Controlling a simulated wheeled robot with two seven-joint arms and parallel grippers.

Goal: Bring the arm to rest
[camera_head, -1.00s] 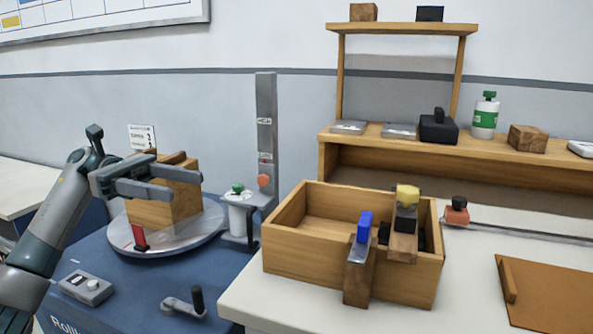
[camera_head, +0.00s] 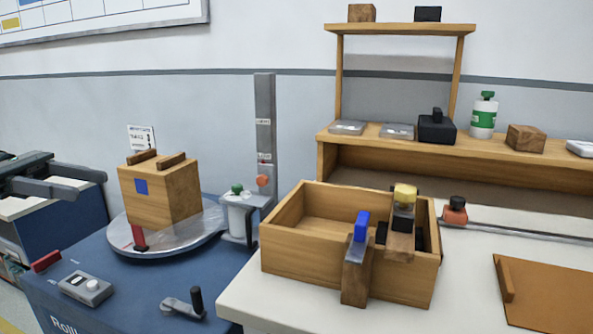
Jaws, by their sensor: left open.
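My left gripper (camera_head: 75,181) is at the far left edge of the head view, open and empty, with its two grey fingers pointing right. It is apart from the wooden block (camera_head: 150,200), which stands on the round grey turntable (camera_head: 192,238). The block has a blue square on its front face and two dark wooden strips on top. A red piece (camera_head: 139,236) stands at the turntable's front, before the block. Most of my left arm is out of the picture. My right gripper is not in view.
A blue cabinet (camera_head: 130,290) carries the turntable, a grey control box (camera_head: 85,287) and a crank (camera_head: 185,303). A grey post (camera_head: 265,140) rises behind. To the right, a wooden box (camera_head: 300,255) with stamps sits on a white table, below a wooden shelf (camera_head: 400,28).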

